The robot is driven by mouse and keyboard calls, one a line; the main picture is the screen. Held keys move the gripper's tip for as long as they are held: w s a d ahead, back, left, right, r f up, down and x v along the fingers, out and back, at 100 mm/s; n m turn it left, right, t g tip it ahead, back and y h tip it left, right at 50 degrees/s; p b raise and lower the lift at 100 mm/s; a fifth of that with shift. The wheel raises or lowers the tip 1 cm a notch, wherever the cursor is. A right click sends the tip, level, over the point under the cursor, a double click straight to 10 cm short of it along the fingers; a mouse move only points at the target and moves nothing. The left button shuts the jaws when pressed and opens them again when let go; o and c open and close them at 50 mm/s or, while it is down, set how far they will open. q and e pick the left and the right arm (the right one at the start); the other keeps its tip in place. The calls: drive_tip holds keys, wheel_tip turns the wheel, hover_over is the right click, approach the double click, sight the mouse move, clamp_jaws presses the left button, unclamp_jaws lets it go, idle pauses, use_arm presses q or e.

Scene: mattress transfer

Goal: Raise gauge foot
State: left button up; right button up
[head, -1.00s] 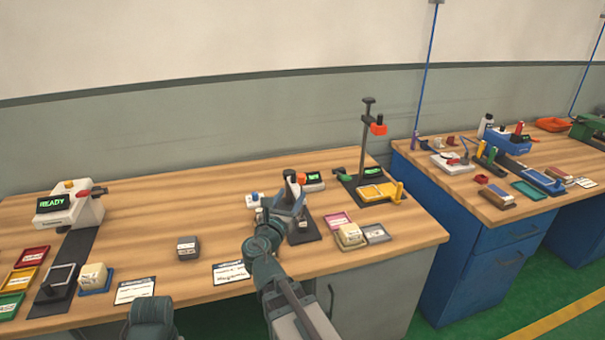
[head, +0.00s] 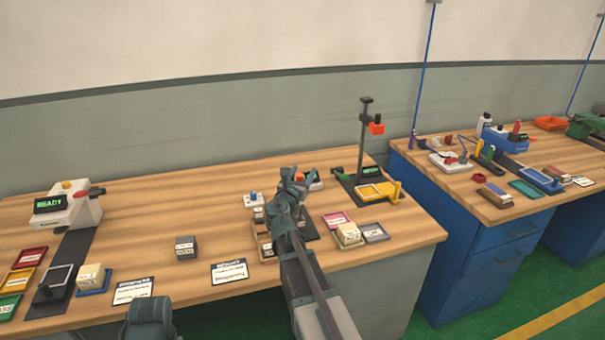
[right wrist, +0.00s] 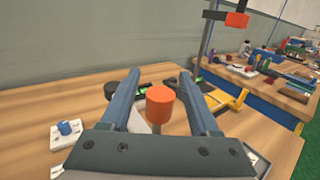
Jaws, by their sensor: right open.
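An orange knob (right wrist: 160,104) on a short grey stem stands upright between the fingers of my right gripper (right wrist: 159,76) in the right wrist view. The fingers are open, one on each side of the knob, and I see a gap on both sides. In the head view the right gripper (head: 291,176) is over the gauge, with the orange knob (head: 299,177) just behind it. The arm hides most of the gauge's body and its foot, so I cannot tell the foot's height. A gauge display (head: 315,180) shows to the right.
A tall stand with a red head (head: 376,127) and yellow fixture (head: 378,190) rises to the right. A white block with a blue knob (head: 254,198) stands left of the gripper. Small trays and blocks (head: 347,233) lie nearby. The back-left bench (head: 160,205) is fairly clear.

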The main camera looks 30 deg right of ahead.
drive_tip(key=shift+c, duration=0.4)
clamp_jaws()
idle(1.1)
